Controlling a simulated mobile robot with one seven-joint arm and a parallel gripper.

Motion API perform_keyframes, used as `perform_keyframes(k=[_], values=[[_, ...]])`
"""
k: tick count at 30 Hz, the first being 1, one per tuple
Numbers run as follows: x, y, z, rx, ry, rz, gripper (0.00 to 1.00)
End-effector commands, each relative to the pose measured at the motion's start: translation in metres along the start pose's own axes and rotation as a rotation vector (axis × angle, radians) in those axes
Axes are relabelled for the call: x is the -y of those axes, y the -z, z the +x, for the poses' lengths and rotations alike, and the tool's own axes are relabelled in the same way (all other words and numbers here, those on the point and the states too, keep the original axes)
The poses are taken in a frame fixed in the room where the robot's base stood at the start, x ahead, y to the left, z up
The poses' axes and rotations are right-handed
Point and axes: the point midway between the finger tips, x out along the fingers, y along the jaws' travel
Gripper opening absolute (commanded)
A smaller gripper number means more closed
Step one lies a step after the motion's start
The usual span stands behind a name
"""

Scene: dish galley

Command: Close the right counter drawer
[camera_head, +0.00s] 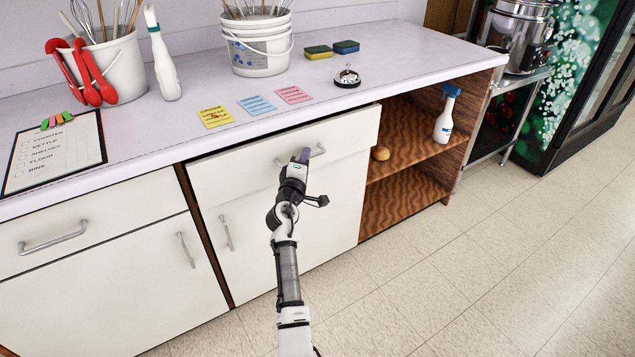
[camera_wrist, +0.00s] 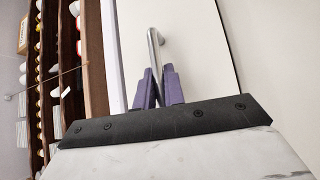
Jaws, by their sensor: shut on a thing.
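The right counter drawer (camera_head: 352,135) has a white front under the worktop. Its front seems to stand slightly out, with a thin dark gap along its top edge. Its metal bar handle (camera_head: 319,150) shows on both sides of my gripper (camera_head: 304,156) in the head view. In the wrist view the handle (camera_wrist: 153,45) runs down between the purple fingers of my gripper (camera_wrist: 158,85), which are shut on it. The drawer front (camera_wrist: 180,35) fills the middle of that view. The inside of the drawer is hidden.
A left drawer (camera_head: 90,215) looks shut. A cabinet door (camera_head: 270,225) is below the right drawer. The floor (camera_head: 450,260) in front is clear.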

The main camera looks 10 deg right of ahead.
Motion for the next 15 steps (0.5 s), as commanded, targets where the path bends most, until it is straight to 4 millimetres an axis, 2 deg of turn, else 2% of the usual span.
perform_keyframes(k=[6, 15], values=[[0.006, 0.016, 0.018, 0.0, -0.002, 0.0, 0.0], [0.005, 0.023, 0.024, 0.0, -0.001, 0.0, 0.0]])
